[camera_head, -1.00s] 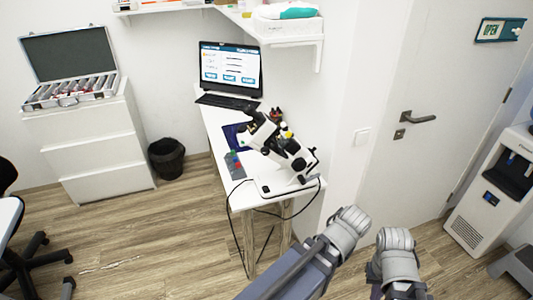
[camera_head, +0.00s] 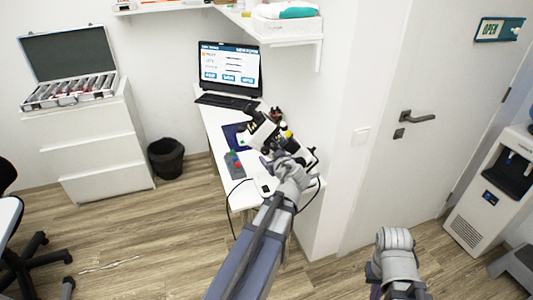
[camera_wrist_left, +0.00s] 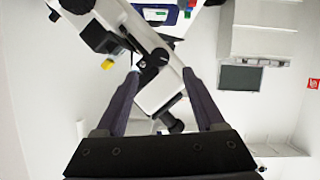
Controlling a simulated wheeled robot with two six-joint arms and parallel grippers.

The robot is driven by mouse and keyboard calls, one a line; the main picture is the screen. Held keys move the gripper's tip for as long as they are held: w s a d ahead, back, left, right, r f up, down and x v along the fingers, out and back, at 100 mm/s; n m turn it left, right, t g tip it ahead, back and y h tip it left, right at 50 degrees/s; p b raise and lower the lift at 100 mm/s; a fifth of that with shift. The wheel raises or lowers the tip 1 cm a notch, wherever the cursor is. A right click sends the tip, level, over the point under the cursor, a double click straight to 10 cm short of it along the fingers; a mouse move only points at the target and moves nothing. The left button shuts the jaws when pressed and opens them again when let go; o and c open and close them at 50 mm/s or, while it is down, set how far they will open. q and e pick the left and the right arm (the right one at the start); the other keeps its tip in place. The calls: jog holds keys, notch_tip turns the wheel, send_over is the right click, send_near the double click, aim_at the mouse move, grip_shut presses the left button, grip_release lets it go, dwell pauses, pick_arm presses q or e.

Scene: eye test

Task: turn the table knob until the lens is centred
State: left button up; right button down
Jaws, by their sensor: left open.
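A white and black microscope (camera_head: 264,133) stands on the near end of the narrow white table (camera_head: 217,122). It also fills much of the left wrist view (camera_wrist_left: 150,40). There a black knob (camera_wrist_left: 170,122) sticks out low on its body, and another dark round part (camera_wrist_left: 155,60) sits higher between the fingers. I cannot tell which one is the table knob. My left gripper (camera_head: 276,160) is at the microscope, covering part of it. In the left wrist view its fingers (camera_wrist_left: 160,76) are apart on either side of the white body; contact is unclear. The lens position cannot be made out.
A laptop (camera_head: 230,70) stands at the table's far end. A small grey block with coloured knobs (camera_head: 235,163) lies left of the microscope. A black bin (camera_head: 166,158) and white drawers (camera_head: 95,150) stand left. A wall shelf (camera_head: 290,38) hangs above. My right arm shows at the lower right.

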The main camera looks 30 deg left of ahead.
aim_at(266, 151)
pick_arm(q)
jog(key=b+x, duration=0.2)
jog(key=x, duration=0.5)
jog(key=shift+w+f, duration=0.1)
grip_shut()
dwell(0.4)
